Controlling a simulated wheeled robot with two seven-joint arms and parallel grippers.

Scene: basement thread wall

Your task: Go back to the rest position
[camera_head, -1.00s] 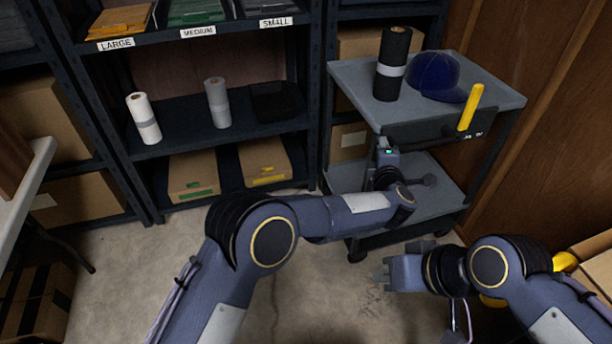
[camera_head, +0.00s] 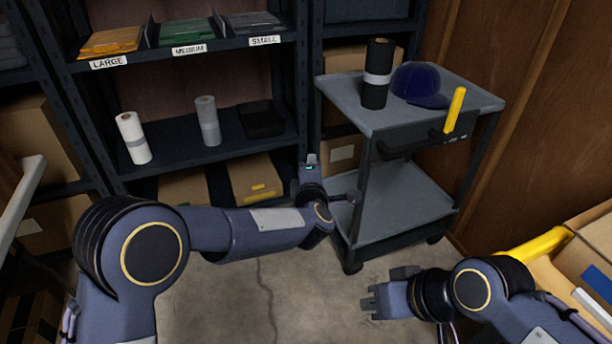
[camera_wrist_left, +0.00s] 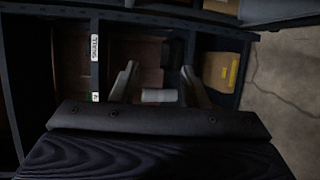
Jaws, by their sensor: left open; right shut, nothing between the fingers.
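My left gripper (camera_head: 311,163) is in front of the shelf rack, just left of the cart, its arm reaching in from the lower left. In the left wrist view its two fingers (camera_wrist_left: 158,70) stand apart with nothing held between them. A pale roll on the shelf shows beyond them, apart from the gripper. My right gripper (camera_head: 371,302) is low over the floor at the lower right, in front of the cart. Its fingers are together and it holds nothing.
The dark shelf rack (camera_head: 185,148) holds white and grey rolls and boxes. A cardboard box (camera_head: 585,250) is at right. Concrete floor (camera_head: 300,300) is open between.

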